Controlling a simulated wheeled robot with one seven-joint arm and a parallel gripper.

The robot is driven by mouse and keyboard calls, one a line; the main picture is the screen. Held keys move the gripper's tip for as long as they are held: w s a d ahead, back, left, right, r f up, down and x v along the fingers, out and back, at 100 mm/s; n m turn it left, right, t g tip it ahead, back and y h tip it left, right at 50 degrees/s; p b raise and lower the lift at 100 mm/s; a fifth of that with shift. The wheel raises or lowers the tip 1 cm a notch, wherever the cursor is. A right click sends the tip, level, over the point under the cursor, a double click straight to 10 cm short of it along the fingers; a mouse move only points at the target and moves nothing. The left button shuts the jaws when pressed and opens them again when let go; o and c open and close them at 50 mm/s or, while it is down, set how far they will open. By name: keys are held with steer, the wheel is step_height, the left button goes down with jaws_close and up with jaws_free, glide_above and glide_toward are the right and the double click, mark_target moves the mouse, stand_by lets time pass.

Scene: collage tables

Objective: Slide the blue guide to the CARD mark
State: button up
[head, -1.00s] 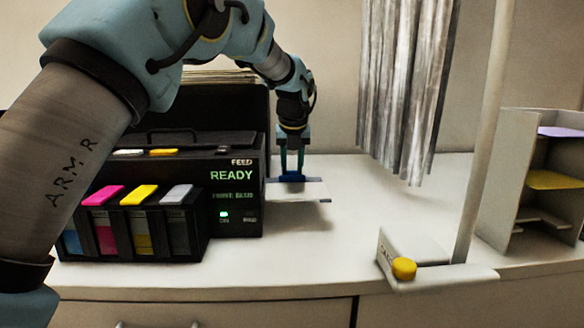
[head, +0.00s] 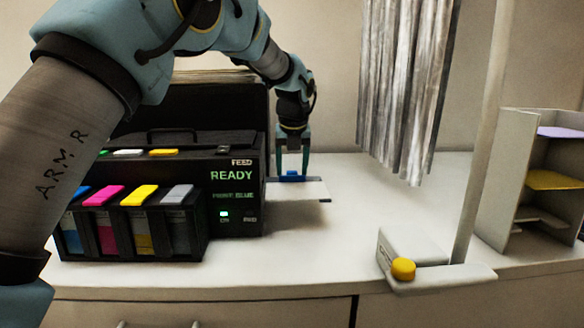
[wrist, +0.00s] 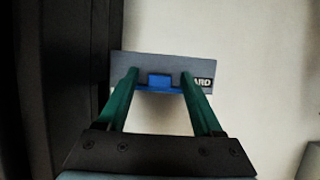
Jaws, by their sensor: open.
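The blue guide (wrist: 160,81) sits on a grey tray (wrist: 140,64) at the printer's right side. It also shows in the head view (head: 292,176). My gripper (wrist: 160,78) is open, with one green finger on each side of the guide's raised block and a gap visible on both sides. In the head view my gripper (head: 292,176) points down over the tray.
The black printer (head: 236,190) with a READY display and coloured ink tanks stands left of the tray. Grey strips (head: 405,90) hang at the back right. A stand with a yellow knob (head: 403,268) is at the front right.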

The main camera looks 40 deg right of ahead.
steer(key=b+v, duration=0.2)
steer(key=v, duration=0.8)
steer(key=shift+a+r, duration=0.15)
steer(key=shift+r, duration=0.25)
steer(key=shift+r, duration=0.1)
